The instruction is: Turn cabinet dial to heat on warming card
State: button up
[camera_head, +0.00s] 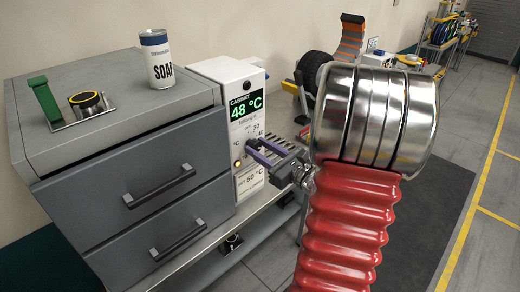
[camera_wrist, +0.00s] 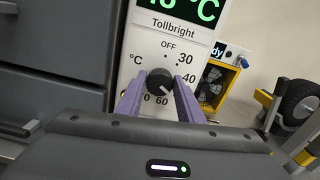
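The white cabinet control box (camera_head: 225,75) has a green display (camera_head: 245,105) reading 48 °C. A card low on its front (camera_head: 250,178) reads 50 °C; its smaller print is unreadable. The black dial (camera_wrist: 160,82) shows in the wrist view, its white mark toward the lower right, between 40 and 60; the 50 label is hidden. The dial is hidden in the head view.
A tyre (camera_head: 313,70) and shelves (camera_head: 440,35) stand behind. Open floor lies to the right.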

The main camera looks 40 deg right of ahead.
jog(key=o, duration=0.4)
jog(key=shift+s+d, duration=0.2)
jog(key=shift+s, duration=6.7)
